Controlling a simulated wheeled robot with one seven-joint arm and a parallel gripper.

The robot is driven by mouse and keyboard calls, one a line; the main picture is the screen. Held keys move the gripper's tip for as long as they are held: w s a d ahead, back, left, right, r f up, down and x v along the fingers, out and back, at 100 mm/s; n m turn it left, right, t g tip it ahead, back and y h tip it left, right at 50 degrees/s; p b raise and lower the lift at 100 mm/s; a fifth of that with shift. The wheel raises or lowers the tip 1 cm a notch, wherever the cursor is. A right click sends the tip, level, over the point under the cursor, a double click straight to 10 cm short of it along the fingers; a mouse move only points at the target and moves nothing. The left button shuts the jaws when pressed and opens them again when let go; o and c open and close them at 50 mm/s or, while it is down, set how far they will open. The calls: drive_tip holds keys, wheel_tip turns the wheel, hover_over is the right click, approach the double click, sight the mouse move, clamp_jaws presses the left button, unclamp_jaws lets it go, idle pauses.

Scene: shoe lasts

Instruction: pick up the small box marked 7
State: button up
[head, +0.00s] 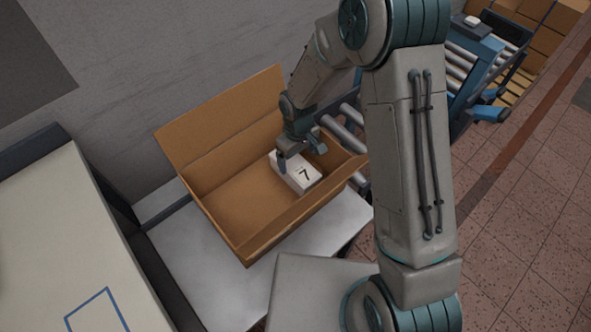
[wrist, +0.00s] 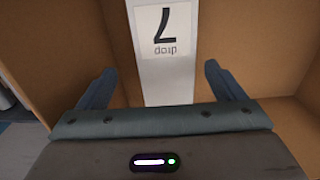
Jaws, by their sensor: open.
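The small white box marked 7 (head: 300,172) lies inside an open cardboard carton, towards its right end in the head view. In the wrist view the box (wrist: 167,75) shows its label with the 7 upside down, and it lies between the two fingers. My gripper (head: 298,158) is inside the carton at the box's upper part. In the wrist view my gripper (wrist: 158,85) is open, with a finger on either side of the box and a visible gap to each. I cannot tell how far above the box the fingertips are.
The cardboard carton (head: 235,205) stands open on a grey metal surface (head: 205,270), its walls close around my gripper. A roller conveyor (head: 345,125) runs behind on the right. More cardboard boxes (head: 550,30) are at the upper right. The carton's left part is empty.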

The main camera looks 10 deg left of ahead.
sight(294, 165)
drive_tip(key=f, duration=0.3)
drive_tip(key=a+f+p, duration=0.1)
drive_tip(key=f, duration=0.1)
drive_tip(key=shift+s+f, duration=0.25)
drive_tip(key=shift+f, duration=0.05)
drive_tip(key=shift+d+f, duration=0.1)
drive_tip(key=shift+f, duration=0.5)
drive_tip(key=shift+c, duration=0.3)
drive_tip(key=c, duration=1.1)
drive_tip(key=shift+w+r, duration=0.1)
drive_tip(key=shift+r, duration=0.05)
